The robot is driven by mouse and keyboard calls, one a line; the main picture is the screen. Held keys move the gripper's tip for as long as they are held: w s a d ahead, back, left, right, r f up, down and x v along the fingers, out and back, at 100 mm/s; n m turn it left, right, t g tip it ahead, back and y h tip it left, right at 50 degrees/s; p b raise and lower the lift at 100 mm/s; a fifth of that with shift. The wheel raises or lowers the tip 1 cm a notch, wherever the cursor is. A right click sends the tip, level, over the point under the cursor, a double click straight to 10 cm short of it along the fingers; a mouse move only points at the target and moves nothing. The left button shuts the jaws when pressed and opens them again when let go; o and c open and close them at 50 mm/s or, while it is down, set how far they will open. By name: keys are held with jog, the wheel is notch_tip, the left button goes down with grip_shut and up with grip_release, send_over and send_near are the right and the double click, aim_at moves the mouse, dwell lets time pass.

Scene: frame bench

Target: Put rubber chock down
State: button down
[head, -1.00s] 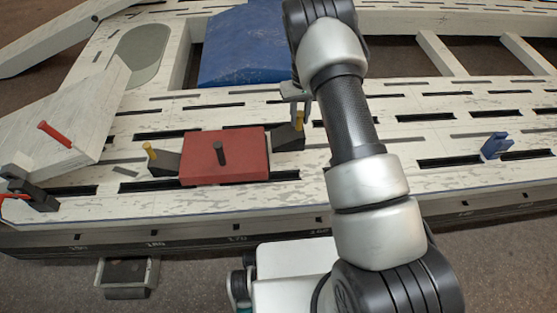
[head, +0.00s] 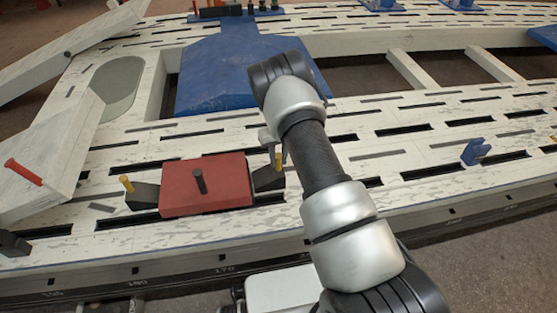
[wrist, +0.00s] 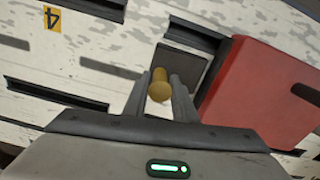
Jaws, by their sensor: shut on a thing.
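The rubber chock (head: 268,178) is a dark wedge with a yellow peg. It sits against or very close to the right side of a red block (head: 222,190) on the pale slotted bench. In the wrist view the dark chock (wrist: 184,66) lies beside the red block (wrist: 262,90). My gripper (wrist: 160,90) is shut on the chock's yellow peg, one finger on each side. In the head view my gripper (head: 277,152) is partly hidden by my arm. Whether the chock's underside touches the bench is unclear.
A second dark chock with a yellow peg (head: 143,194) stands left of the red block. A blue panel (head: 215,80) lies behind. A blue bracket (head: 474,152) stands to the right. Pale boards (head: 45,150) lean at the left. The bench surface is slotted.

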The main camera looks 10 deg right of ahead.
jog(key=c, duration=1.5)
grip_release()
jog(key=shift+o, duration=0.2)
